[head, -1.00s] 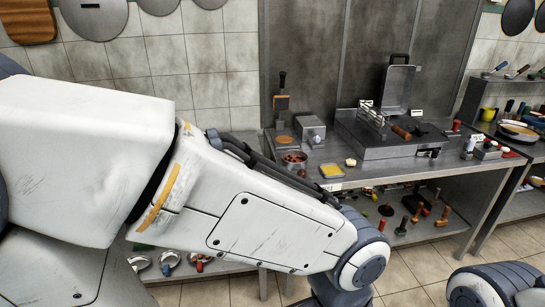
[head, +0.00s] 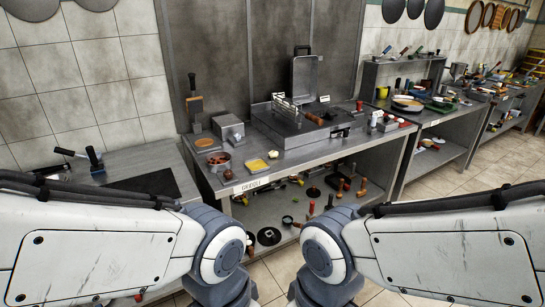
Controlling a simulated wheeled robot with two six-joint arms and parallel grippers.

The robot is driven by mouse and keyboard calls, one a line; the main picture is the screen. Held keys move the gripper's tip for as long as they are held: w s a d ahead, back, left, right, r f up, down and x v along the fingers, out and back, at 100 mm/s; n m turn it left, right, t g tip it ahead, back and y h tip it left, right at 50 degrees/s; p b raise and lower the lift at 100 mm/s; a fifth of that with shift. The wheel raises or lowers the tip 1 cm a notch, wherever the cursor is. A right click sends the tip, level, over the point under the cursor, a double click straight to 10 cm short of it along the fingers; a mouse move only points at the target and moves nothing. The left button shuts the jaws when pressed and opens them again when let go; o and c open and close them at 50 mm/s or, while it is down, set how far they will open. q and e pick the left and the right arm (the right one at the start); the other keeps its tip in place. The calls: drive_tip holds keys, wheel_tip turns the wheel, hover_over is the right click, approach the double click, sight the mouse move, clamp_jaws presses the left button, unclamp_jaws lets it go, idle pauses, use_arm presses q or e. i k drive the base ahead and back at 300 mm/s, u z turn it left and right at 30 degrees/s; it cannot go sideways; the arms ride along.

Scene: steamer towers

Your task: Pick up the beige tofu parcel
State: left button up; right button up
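I cannot make out a beige tofu parcel for certain. A small pale beige lump (head: 273,154) sits on the steel worktop beside a yellow square tray (head: 257,165); it is too small to tell what it is. Both of my arms show in the lower part of the head view, one from each side, bent downward at the middle. Neither gripper is in the picture, so I cannot see their fingers or anything they hold.
The steel worktop (head: 300,158) carries a griddle-like appliance (head: 300,125), a grey box (head: 228,130) and a reddish-brown bowl (head: 219,160). A lower shelf holds several small tools. Another counter (head: 425,115) with pans stands right. Tiled floor (head: 440,205) shows at right.

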sight(274, 153)
drive_tip(key=z, duration=0.55)
drive_tip(key=i, duration=1.6)
drive_tip(key=u, duration=0.05)
